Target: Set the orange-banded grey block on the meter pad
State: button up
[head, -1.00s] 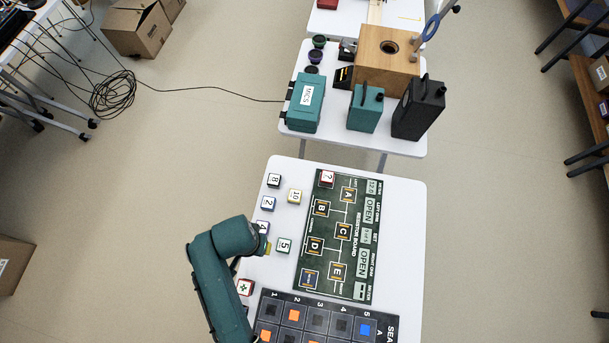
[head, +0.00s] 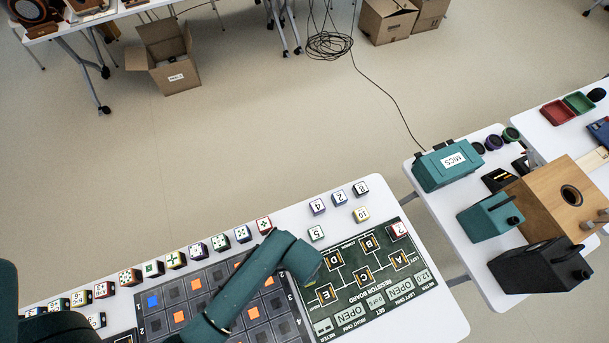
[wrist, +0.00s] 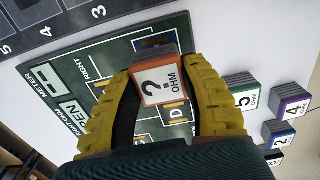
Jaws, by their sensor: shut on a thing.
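My gripper (wrist: 167,76) has its yellow fingers shut on the orange-banded grey block (wrist: 164,88), whose white face reads "? OHM". In the head view my teal wrist is over the left end of the dark green resistor board (head: 405,316), and the held block is hidden there. Pads C (head: 363,275) and E (head: 326,294) show beside the wrist. The board's METER readout (wrist: 48,76) shows dashes. The blue-framed pad seen earlier near D and E is hidden in the head view by my wrist. I cannot tell whether the block touches the board.
A red-banded "?" block (head: 398,231) sits at the board's far right corner. Numbered blocks, among them a green 5 (wrist: 243,94) and a purple 4 (wrist: 291,101), stand beside the board. A dark tray (head: 160,324) with orange and blue squares lies left of it.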

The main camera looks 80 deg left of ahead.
jog(key=shift+f, duration=1.3)
jog(key=o, duration=1.1)
jog(key=shift+f, duration=0.1)
jog(key=shift+o, duration=0.2)
notch_tip(320, 180, up, 12)
jog(key=shift+r+p, duration=0.15)
jog(key=shift+p, duration=1.1)
